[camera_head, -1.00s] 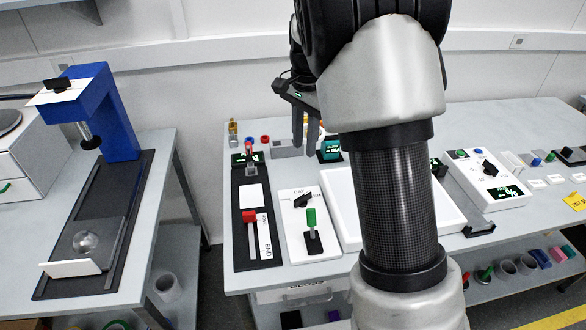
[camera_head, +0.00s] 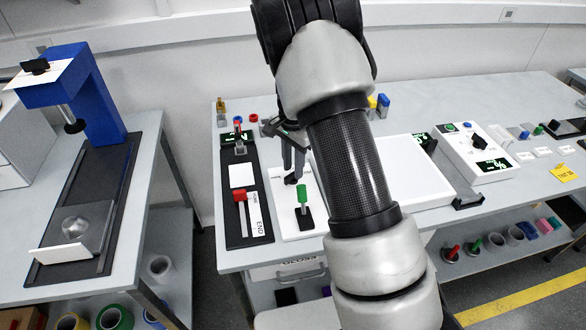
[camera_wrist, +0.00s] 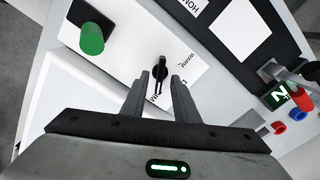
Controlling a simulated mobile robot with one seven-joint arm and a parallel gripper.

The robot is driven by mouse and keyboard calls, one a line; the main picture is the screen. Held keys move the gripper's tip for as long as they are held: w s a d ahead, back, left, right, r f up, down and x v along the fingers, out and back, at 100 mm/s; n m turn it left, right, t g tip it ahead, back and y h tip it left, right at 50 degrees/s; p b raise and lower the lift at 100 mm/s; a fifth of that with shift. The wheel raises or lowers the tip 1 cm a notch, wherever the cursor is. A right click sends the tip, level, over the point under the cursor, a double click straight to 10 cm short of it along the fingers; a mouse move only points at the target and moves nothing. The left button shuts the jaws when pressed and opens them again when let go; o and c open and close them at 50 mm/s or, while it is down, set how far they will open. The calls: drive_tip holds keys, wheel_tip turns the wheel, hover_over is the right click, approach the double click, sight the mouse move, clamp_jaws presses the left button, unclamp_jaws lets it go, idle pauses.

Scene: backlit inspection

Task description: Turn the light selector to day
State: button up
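The light selector is a small black knob on a white panel. In the wrist view the knob (camera_wrist: 160,72) lies just past and between my fingertips, its long side running roughly up and down in the picture. A WARM label is to its right; another label below it is partly hidden by my fingers. My gripper (camera_wrist: 161,77) is open, with a visible gap on each side of the knob. In the head view my gripper (camera_head: 293,168) points down over the back of the panel (camera_head: 285,222), and the knob (camera_head: 290,180) is mostly hidden.
A green-handled post (camera_head: 303,196) stands on a black base on the same panel, close to the knob. A black board with a red slider (camera_head: 240,195) lies to the left. A white tray (camera_head: 425,195) lies to the right, partly behind my arm.

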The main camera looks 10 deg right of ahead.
drive_tip(key=shift+f, duration=0.65)
clamp_jaws()
drive_tip(key=shift+n, duration=0.4)
drive_tip(key=n+b, duration=0.1)
drive_tip(key=n, duration=0.3)
drive_tip(key=shift+n+b, duration=0.35)
drive_tip(key=shift+n, duration=0.05)
drive_tip(key=n+b, duration=0.1)
drive_tip(key=n, duration=0.5)
